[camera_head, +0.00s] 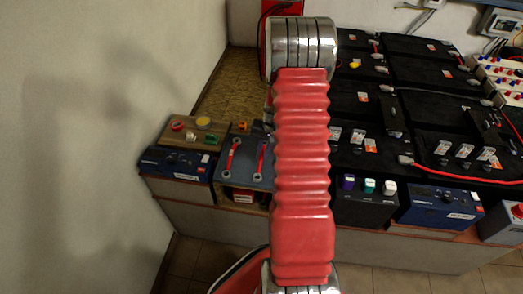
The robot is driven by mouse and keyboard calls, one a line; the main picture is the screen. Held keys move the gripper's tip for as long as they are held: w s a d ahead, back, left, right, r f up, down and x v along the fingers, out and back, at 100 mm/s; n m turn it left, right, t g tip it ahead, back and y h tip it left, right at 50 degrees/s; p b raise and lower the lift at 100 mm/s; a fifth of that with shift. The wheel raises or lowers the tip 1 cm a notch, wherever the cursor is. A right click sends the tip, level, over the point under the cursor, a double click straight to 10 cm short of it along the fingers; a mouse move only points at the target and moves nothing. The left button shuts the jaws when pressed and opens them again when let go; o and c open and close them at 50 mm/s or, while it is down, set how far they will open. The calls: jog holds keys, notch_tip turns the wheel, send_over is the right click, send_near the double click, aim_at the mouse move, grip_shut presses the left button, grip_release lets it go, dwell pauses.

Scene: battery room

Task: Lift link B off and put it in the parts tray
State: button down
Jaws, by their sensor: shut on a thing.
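My gripper is not in view; my own red arm section fills the middle of the picture and hides what lies behind it. I cannot make out link B. Several black batteries (430,77) stand in rows on the bench to the right of my arm. A red cable (455,174) runs along their front and ends at a grey terminal. I cannot tell for certain which thing is the parts tray. A low brown tray (190,142) at the left holds small red, yellow and green pieces.
Blue boxes stand at the front left (176,163) and front right (441,205). A black holder (366,208) has purple, teal and white caps. A wall bounds the left; bare bench (230,95) shows behind the mat.

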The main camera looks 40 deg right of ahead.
jog(key=shift+f, duration=0.4)
dwell(0.6)
jog(key=c, duration=1.7)
grip_release()
jog(key=shift+o, duration=0.3)
jog(key=o, duration=0.3)
jog(key=shift+o, duration=0.2)
jog(key=shift+r, duration=4)
